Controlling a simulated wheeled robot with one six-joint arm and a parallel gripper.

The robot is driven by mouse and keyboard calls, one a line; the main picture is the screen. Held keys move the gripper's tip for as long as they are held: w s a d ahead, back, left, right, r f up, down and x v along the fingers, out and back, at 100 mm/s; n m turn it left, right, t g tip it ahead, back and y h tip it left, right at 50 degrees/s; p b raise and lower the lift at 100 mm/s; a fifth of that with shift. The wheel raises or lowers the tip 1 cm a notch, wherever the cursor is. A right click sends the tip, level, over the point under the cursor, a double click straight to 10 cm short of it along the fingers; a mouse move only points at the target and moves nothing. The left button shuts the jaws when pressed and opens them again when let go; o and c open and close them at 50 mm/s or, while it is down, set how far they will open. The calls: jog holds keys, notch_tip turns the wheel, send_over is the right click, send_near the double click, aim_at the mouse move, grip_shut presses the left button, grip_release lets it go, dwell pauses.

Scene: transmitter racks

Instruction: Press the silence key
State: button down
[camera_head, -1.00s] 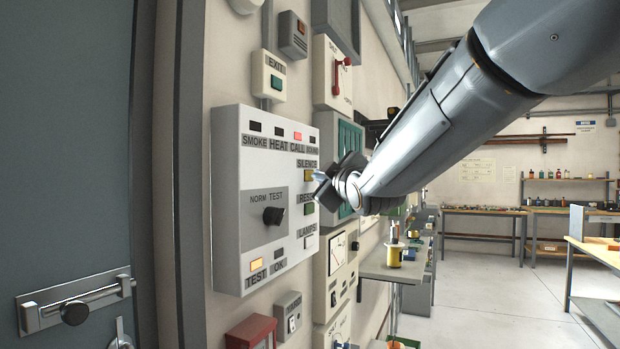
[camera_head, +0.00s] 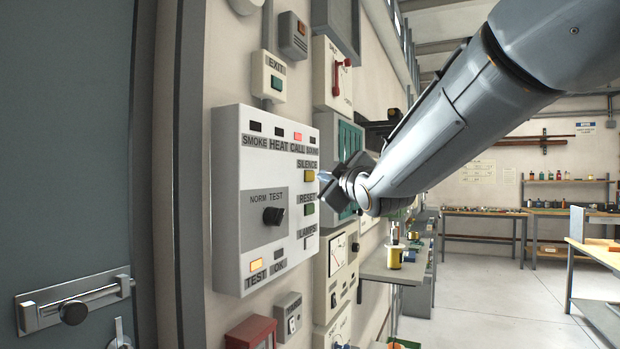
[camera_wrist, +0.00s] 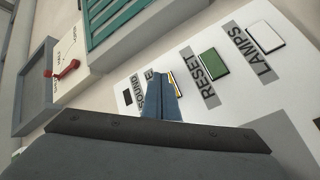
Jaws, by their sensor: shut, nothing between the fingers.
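The white alarm panel (camera_head: 226,190) is on the wall, with the yellow silence key (camera_head: 309,176) near its upper right edge under the label SILENCE. The green reset key (camera_head: 309,209) and the white lamps key (camera_head: 308,242) are below it. My gripper (camera_head: 321,176) is shut and empty, its tips just right of the silence key. A small gap seems to show between them. In the wrist view my shut fingers (camera_wrist: 161,98) cover most of the yellow silence key (camera_wrist: 172,84), and the green reset key (camera_wrist: 209,63) is to their right.
On the panel, a black NORM/TEST knob (camera_head: 273,215) sticks out. The CALL lamp (camera_head: 297,137) glows red and the TEST lamp (camera_head: 257,265) glows orange. A box with green slats (camera_head: 350,140) and a red-handled switch (camera_head: 338,75) are on the wall behind my gripper.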

jog(key=shift+d, duration=0.15)
jog(key=d, duration=0.1)
jog(key=s+d, duration=0.1)
jog(key=d, duration=0.2)
jog(key=shift+s+d+p, duration=0.25)
jog(key=shift+s+p, duration=0.1)
dwell(0.6)
jog(key=s+d+f+m+g+h, duration=0.2)
jog(key=s+d+f+m+g, duration=0.15)
jog(key=f, duration=0.65)
jog(key=s+d+f+m+g+h, duration=0.25)
jog(key=d+f, duration=0.25)
jog(key=f, duration=0.5)
jog(key=s+d+f+m+g+h, duration=0.25)
jog(key=d+f, duration=0.25)
jog(key=f, duration=0.5)
jog(key=s+d+f+m+g, duration=0.2)
jog(key=s+f+m+g, duration=0.1)
jog(key=s+f, duration=0.5)
jog(key=s+d+f+m+g+b, duration=0.1)
jog(key=s+d+f+m+g, duration=0.1)
jog(key=s+f, duration=0.6)
jog(key=s+m+g, duration=0.1)
jog(key=s+g, duration=0.1)
jog(key=s, duration=0.4)
jog(key=shift+s+d+f+h, duration=0.15)
jog(key=shift+d+f+h, duration=0.15)
jog(key=shift+d+f, duration=0.05)
